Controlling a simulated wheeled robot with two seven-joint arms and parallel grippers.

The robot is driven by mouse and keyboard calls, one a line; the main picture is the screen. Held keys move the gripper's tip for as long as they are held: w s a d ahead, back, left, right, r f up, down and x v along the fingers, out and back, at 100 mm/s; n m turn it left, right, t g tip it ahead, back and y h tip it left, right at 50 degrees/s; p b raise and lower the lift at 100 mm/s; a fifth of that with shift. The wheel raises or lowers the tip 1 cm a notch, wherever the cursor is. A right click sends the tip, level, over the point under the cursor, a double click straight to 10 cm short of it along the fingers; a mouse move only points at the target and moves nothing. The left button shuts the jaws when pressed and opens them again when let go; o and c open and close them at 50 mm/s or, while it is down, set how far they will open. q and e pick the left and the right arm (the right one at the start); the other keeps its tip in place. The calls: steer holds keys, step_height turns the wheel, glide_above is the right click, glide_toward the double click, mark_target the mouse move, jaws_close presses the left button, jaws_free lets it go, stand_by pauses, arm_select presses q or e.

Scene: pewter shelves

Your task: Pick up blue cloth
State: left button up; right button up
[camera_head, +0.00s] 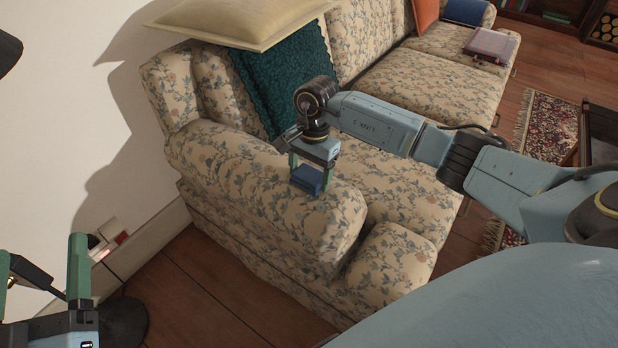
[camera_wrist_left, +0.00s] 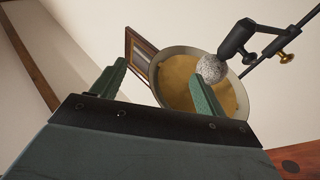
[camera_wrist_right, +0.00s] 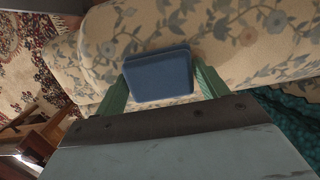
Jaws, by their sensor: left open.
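The blue cloth (camera_head: 308,178) is a small folded, block-like blue bundle at the top of the near armrest of the floral sofa. My right gripper (camera_head: 311,172) points down at it, with one green finger on each side. In the right wrist view the cloth (camera_wrist_right: 158,75) fills the gap between the fingers, which look shut on its sides. I cannot tell whether it is lifted off the armrest. My left gripper (camera_head: 40,265) is open and empty at the lower left, far from the cloth. Its fingers (camera_wrist_left: 157,85) show apart in the left wrist view.
The floral sofa (camera_head: 240,200) runs back to the right. A teal cushion (camera_head: 290,85) and a beige cushion (camera_head: 240,20) are at its near end. A maroon book-like object (camera_head: 490,45) lies on the far seat. A patterned rug (camera_head: 550,120) covers the floor at right.

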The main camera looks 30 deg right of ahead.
steer(key=c, duration=0.4)
steer(key=shift+r, duration=0.2)
